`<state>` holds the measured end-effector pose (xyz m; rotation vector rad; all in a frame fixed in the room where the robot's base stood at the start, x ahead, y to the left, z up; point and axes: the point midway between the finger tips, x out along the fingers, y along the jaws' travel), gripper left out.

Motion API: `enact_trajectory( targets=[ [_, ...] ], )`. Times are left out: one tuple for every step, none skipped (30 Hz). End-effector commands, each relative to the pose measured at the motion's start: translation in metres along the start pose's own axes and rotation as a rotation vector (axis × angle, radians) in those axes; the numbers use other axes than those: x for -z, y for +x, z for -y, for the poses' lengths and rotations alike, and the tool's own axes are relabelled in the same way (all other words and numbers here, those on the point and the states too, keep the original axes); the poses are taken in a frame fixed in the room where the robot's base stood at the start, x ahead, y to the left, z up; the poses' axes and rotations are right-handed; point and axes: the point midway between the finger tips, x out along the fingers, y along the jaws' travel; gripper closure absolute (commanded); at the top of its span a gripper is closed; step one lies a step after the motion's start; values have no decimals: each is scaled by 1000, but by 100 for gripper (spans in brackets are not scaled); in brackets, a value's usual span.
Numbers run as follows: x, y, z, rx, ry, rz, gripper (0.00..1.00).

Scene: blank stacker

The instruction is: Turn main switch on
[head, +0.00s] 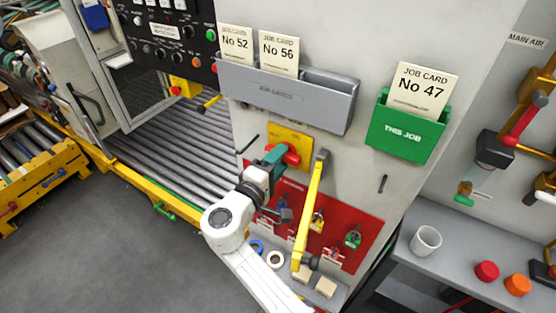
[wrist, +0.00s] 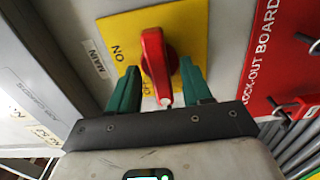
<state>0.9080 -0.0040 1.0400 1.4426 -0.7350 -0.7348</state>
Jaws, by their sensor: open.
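The main switch has a red rotary handle (wrist: 158,62) on a yellow plate (wrist: 195,35), with ON and a partly hidden OFF lettered on it. In the wrist view the handle runs roughly up and down the picture, with its lower end beside the OFF lettering. My gripper (wrist: 160,70) is open, with one green finger on each side of the handle; I cannot tell whether either touches it. In the head view my gripper (head: 277,155) is at the yellow plate (head: 291,133), and the red handle (head: 293,157) is partly hidden by it.
A red lock-out board (head: 345,228) with padlocks hangs just below and right of the switch, also at right in the wrist view (wrist: 285,70). A yellow lever (head: 311,205) stands out close beside my gripper. A grey card rack (head: 330,112) and green holder (head: 385,138) are above.

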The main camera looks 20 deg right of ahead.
Motion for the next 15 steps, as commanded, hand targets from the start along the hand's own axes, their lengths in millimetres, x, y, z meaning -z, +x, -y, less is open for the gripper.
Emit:
enact_trajectory(
  targets=[
    [0, 0, 0, 0, 0, 0, 51],
    [0, 0, 0, 0, 0, 0, 51],
    [0, 0, 0, 0, 0, 0, 53],
    [0, 0, 0, 0, 0, 0, 56],
    [0, 0, 0, 0, 0, 0, 59],
    [0, 0, 0, 0, 0, 0, 63],
    [0, 0, 0, 0, 0, 0, 65],
    [0, 0, 0, 0, 0, 0, 68],
    [0, 0, 0, 0, 0, 0, 72],
    [0, 0, 0, 0, 0, 0, 75],
    [0, 0, 0, 0, 0, 0, 78],
    [0, 0, 0, 0, 0, 0, 82],
    [0, 0, 0, 0, 0, 0, 85],
    [0, 0, 0, 0, 0, 0, 87],
    [0, 0, 0, 0, 0, 0, 91]
  ],
)
